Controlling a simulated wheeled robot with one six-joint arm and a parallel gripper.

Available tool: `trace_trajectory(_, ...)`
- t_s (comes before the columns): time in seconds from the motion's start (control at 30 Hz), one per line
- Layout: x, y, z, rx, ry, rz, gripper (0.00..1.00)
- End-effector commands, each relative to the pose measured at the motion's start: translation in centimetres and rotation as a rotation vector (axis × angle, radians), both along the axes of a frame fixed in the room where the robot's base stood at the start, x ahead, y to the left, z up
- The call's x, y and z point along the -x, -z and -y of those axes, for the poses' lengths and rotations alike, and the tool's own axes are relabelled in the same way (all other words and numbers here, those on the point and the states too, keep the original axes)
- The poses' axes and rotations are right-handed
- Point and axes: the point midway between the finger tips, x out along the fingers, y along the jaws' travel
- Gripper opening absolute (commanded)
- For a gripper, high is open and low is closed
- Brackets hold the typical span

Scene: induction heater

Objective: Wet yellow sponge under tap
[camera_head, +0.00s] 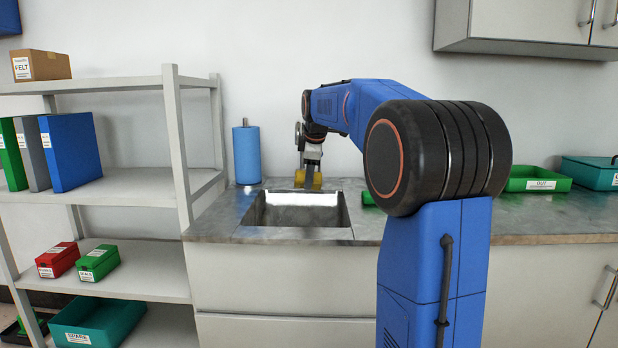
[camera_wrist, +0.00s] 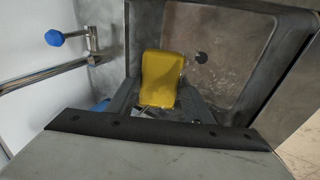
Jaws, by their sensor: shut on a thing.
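The yellow sponge (camera_wrist: 161,78) is held between the fingers of my gripper (camera_wrist: 158,105), which is shut on it. In the wrist view the sponge hangs over the sink (camera_wrist: 268,22), with the dark drain beside it. In the head view the sponge (camera_head: 308,181) and my gripper (camera_head: 313,170) are at the back edge of the sink basin (camera_head: 297,232). The tap (camera_wrist: 45,76) is a metal pipe with a blue knob (camera_wrist: 54,38), at the left of the wrist view and apart from the sponge. I cannot tell whether water runs.
A blue paper roll (camera_head: 247,155) stands left of the sink. A grey shelf (camera_head: 175,150) with binders and boxes is further left. A green tray (camera_head: 538,180) and a teal box (camera_head: 590,172) are on the counter (camera_head: 560,224) at the right. The counter's front left is clear.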

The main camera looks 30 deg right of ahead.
Motion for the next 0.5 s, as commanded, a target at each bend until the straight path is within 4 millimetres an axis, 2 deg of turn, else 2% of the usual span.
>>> trace_trajectory(0.5,2.6,0.0,-0.9,0.0,0.0,0.0,0.28)
